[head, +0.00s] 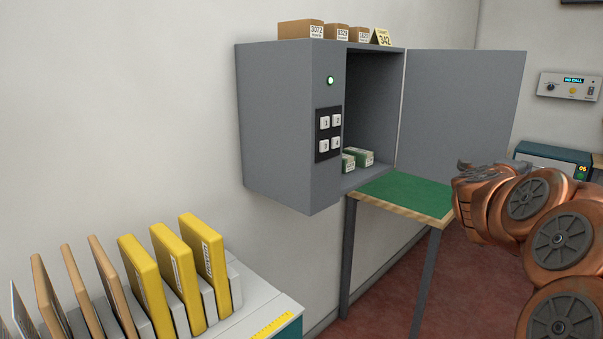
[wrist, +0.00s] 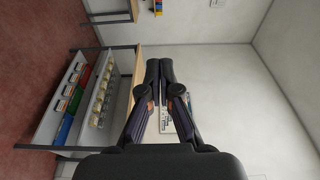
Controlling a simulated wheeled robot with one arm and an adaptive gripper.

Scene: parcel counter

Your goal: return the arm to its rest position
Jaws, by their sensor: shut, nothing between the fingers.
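My arm, in copper and dark grey, reaches in from the right edge of the head view. My gripper (head: 478,167) shows at its left end, in front of the open locker door and above the right end of the green-topped table. In the wrist view my gripper (wrist: 159,68) has its two dark fingers together, with nothing between them. Beyond the fingers are a pale wall and shelving, turned sideways in the picture.
A grey locker (head: 276,120) stands open with its door (head: 462,105) swung right. Green boxes (head: 363,157) lie inside. A green-topped table (head: 405,193) stands below. Yellow parcels (head: 205,260) stand in a rack at lower left. A shelf unit (wrist: 50,130) shows in the wrist view.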

